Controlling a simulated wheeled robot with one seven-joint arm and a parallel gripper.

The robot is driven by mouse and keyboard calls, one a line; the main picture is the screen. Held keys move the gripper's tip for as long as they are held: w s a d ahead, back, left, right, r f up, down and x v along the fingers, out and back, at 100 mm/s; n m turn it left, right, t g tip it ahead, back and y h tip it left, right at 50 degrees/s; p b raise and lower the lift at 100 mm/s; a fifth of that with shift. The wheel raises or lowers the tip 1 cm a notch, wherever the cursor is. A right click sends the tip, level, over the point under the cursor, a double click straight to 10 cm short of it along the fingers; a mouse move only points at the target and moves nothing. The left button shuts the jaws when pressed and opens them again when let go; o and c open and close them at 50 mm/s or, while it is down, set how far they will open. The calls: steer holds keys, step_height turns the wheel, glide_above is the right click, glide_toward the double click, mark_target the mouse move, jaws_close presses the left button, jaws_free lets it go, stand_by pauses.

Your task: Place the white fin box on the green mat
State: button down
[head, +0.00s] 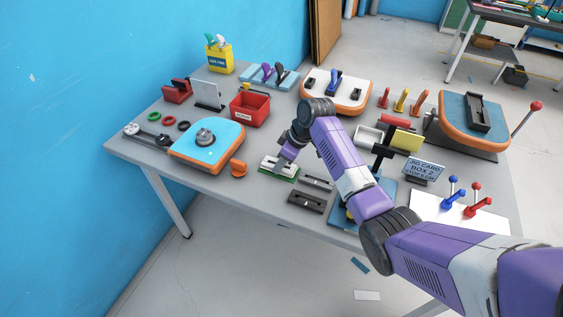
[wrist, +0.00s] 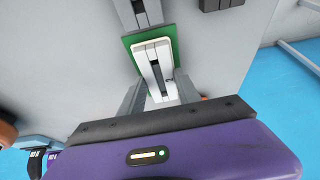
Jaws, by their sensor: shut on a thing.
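The white fin box (wrist: 153,62) is a pale block with a dark slot along its middle. It lies over the green mat (wrist: 128,42), whose green border shows around its far end and sides in the wrist view. In the head view the white box (head: 269,164) shows on the mat (head: 275,178) near the table's front edge. My gripper (wrist: 160,90) is shut on the white fin box, one finger along each side. In the head view my gripper (head: 283,161) points down at it. Whether the box touches the mat or hangs just above is not clear.
Dark fin boxes (head: 306,202) lie right of the mat. An orange knob (head: 238,168) and a blue-topped orange board (head: 207,140) stand to the left. A red bin (head: 249,109) is behind. A sign (head: 424,170) stands to the right.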

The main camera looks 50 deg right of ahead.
steer(key=shift+f, duration=0.3)
steer(key=shift+f, duration=0.1)
steer(key=c, duration=0.9)
jaws_free()
steer(key=shift+o, duration=0.2)
steer(key=b+v, duration=0.1)
steer(key=v, duration=1.1)
